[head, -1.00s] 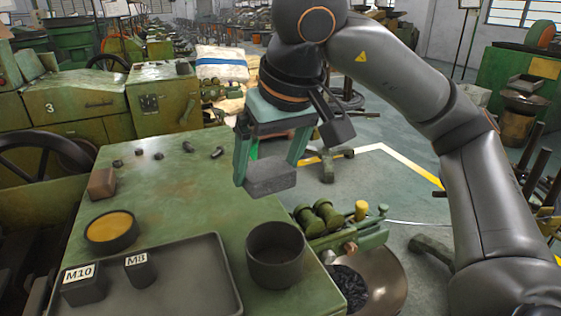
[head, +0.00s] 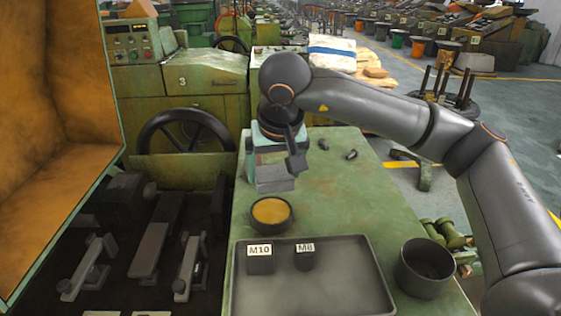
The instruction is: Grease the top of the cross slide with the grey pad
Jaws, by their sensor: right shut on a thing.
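My right gripper (head: 274,166) is shut on the grey pad (head: 275,180), a rectangular dark grey block. It holds the pad over the green table top, just beyond the round black dish of yellow grease (head: 271,211) as seen in the head view. The pad looks clear of the dish; its exact height is hard to tell. On the left, in the dark machine bed, lie several grey metal slides and brackets. The long flat grey bar (head: 158,236) among them may be the cross slide, but I cannot be sure. My left gripper is not in view.
A grey tray (head: 335,290) holds blocks marked M10 (head: 260,259) and M8 (head: 305,257). A black cup (head: 425,267) stands to its right. An orange-lined machine door (head: 60,130) stands at the left, near a handwheel (head: 187,140). The table's right middle is clear.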

